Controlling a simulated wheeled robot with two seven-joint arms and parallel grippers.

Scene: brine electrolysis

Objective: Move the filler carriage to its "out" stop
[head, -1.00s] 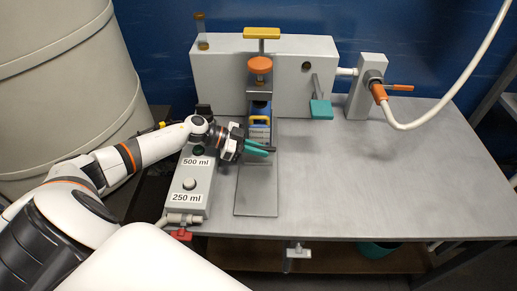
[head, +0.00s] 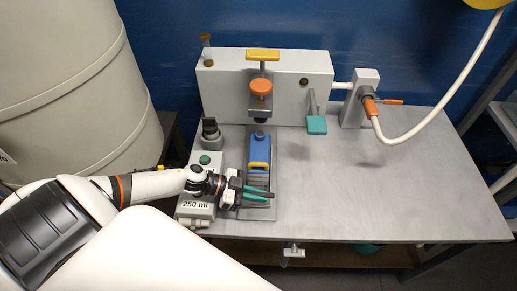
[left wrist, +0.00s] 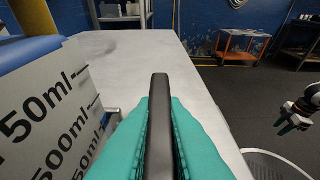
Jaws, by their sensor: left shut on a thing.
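The filler carriage is on its flat metal track (head: 262,213) under the filler head, toward the front of the table. A blue canister (head: 260,146) with a yellow handle stands on it. My left gripper (head: 258,194) is at the carriage's front left, its teal fingers shut on a black bar. That bar, the carriage handle (left wrist: 160,110), is between the fingers in the left wrist view. The canister's white volume scale (left wrist: 45,125) is close at left there. The gripper partly hides the carriage's front. My right gripper (left wrist: 293,120) shows small at the right of that view.
The grey filler housing (head: 225,95) with an orange knob (head: 260,87) stands behind the track. A control box marked 250 ml (head: 196,206) is left of the track. A white hose (head: 425,115) hangs at right. The table's right side (head: 390,180) is clear.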

